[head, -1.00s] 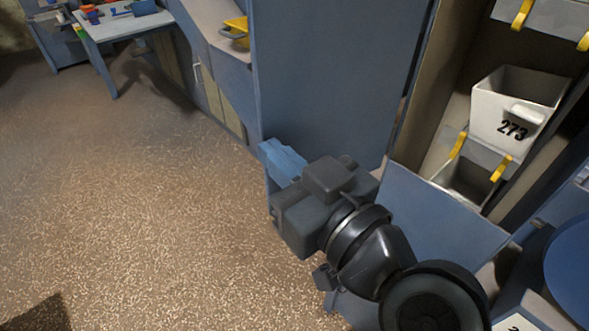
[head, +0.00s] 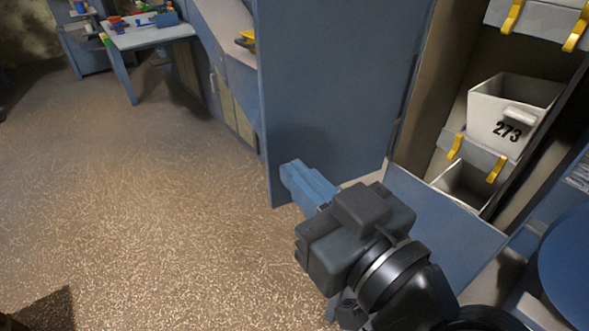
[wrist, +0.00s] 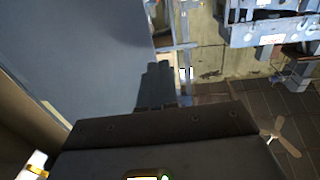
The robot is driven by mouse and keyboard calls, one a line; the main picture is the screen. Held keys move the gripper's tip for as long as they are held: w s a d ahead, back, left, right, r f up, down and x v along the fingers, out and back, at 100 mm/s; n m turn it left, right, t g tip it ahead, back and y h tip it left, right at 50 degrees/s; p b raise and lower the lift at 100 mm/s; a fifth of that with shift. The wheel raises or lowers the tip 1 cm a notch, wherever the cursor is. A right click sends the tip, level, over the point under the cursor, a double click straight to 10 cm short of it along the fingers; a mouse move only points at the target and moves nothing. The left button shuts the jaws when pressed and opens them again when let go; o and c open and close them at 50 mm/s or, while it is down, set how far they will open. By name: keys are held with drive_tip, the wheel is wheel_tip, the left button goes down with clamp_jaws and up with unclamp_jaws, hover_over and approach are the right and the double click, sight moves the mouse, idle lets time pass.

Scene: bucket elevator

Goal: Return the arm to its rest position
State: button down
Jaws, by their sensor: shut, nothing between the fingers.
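My gripper (head: 292,174) shows in the head view at the lower middle, with blue fingers closed together and nothing between them. It points up and left, in front of the blue side panel (head: 325,90) of the elevator cabinet. I cannot tell whether it touches the panel. In the wrist view my gripper's fingers (wrist: 155,85) are dark and close together at the picture's middle. My dark wrist and forearm reach to the lower right of the head view.
A white bucket (head: 508,112) marked 273 stands in the open shaft at right, with yellow hooks (head: 496,168) below it. A blue table (head: 150,34) with small items stands at far upper left. The brown floor (head: 150,210) at left is clear.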

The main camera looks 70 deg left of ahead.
drive_tip(key=d, duration=0.7)
drive_tip(key=shift+d+b, duration=0.2)
drive_tip(key=shift+b, duration=0.2)
drive_tip(key=shift+w, duration=0.1)
drive_tip(key=w+d+f+m+t+h+p, duration=0.1)
drive_tip(key=w+d+f+m+t+h, duration=0.2)
drive_tip(key=d+f+m+t, duration=0.4)
drive_tip(key=w+d+f+m+t+h+p, duration=0.25)
drive_tip(key=d+f+m+t, duration=0.35)
drive_tip(key=d, duration=0.3)
drive_tip(key=s+d+f+m+t+h, duration=0.2)
drive_tip(key=d+m+h, duration=0.1)
drive_tip(key=d, duration=0.4)
drive_tip(key=s+d+f+m+t+h, duration=0.1)
drive_tip(key=s+d+m+h, duration=0.1)
drive_tip(key=s+d+h, duration=0.3)
drive_tip(key=s+d+r+m+t+h+p, duration=0.1)
drive_tip(key=s+d+r+h, duration=0.3)
drive_tip(key=s+d, duration=0.7)
wheel_tip(320, 180, up, 2)
drive_tip(key=shift+d+m+t+p, duration=0.3)
drive_tip(key=shift+d+m+p, duration=0.15)
drive_tip(key=shift+p, duration=0.4)
